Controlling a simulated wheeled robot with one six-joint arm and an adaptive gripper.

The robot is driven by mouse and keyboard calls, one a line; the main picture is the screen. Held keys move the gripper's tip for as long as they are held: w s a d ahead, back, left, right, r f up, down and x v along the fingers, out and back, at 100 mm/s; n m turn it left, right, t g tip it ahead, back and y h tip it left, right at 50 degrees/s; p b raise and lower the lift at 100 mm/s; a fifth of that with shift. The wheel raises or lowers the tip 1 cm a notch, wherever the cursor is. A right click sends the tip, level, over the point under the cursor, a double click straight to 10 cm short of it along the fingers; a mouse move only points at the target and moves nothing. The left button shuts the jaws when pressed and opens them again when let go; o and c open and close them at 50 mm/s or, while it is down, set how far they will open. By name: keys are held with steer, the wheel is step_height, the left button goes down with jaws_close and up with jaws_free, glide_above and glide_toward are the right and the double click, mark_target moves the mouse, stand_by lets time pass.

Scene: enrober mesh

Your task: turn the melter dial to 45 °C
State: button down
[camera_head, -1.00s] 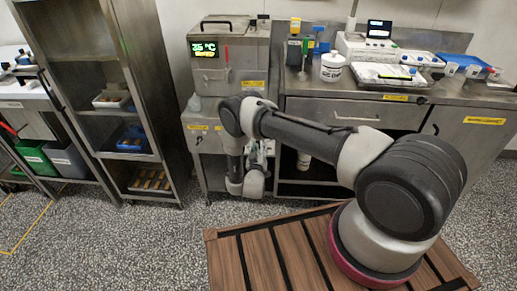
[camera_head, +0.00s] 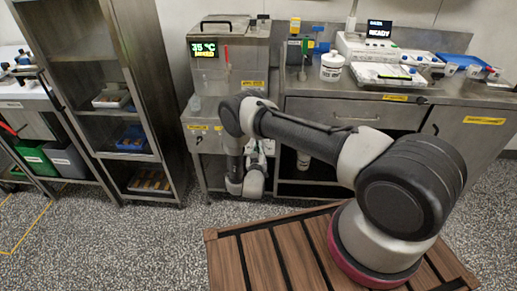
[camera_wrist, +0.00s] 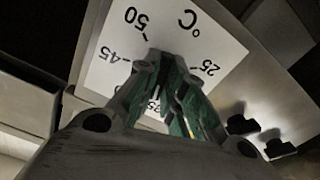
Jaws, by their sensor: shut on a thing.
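The melter (camera_head: 228,65) is the steel box at the back, left of the bench, and its green display (camera_head: 203,48) reads 35 °C with a yellow line beneath. In the wrist view, the white dial scale (camera_wrist: 122,45) appears upside down, with 50, 45, 25 and °C legible. My gripper (camera_wrist: 165,75) is in front of the scale, its fingers with green inner faces closed around the dial knob. The knob is mostly hidden by the fingers, and I cannot tell where its pointer stands. In the head view my own arm hides the gripper and dial.
Right of the melter, a steel bench (camera_head: 450,95) holds a white tub (camera_head: 332,67), bottles and an instrument with a lit screen (camera_head: 379,29). A steel rack (camera_head: 130,100) stands left. Dark knobs (camera_wrist: 243,125) show beside the scale. Floor between rack and platform is clear.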

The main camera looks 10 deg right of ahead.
steer(key=shift+m, duration=9)
steer(key=shift+f, duration=0.1)
steer(key=c, duration=1.5)
jaws_free()
steer(key=shift+s, duration=0.15)
